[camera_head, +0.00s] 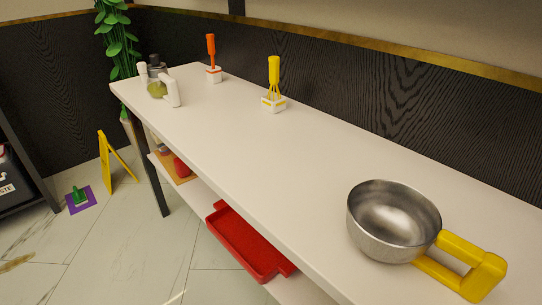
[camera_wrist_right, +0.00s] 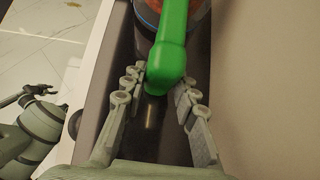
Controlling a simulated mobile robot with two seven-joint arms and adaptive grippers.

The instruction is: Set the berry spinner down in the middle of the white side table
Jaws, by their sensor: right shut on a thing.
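My right gripper (camera_wrist_right: 158,82) is shut on the green handle (camera_wrist_right: 167,60) of a round thing, taken to be the berry spinner. Its round body (camera_wrist_right: 198,12), with an orange-red and bluish look, is cut off by the top edge of the right wrist view. Neither the spinner nor a gripper shows in the head view. A long white table (camera_head: 300,155) crosses the head view; I cannot tell whether it is the side table named. A grey-green part of mine with a dark claw-like end, perhaps my left gripper (camera_wrist_right: 38,93), shows at left in the wrist view; its jaws are unclear.
On the white table are a metal bowl (camera_head: 393,220) with a yellow handle, a yellow utensil in a stand (camera_head: 273,85), an orange one (camera_head: 212,60) and a white-handled jar (camera_head: 158,82). The table's middle is clear. A red tray (camera_head: 245,245) lies on the lower shelf.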

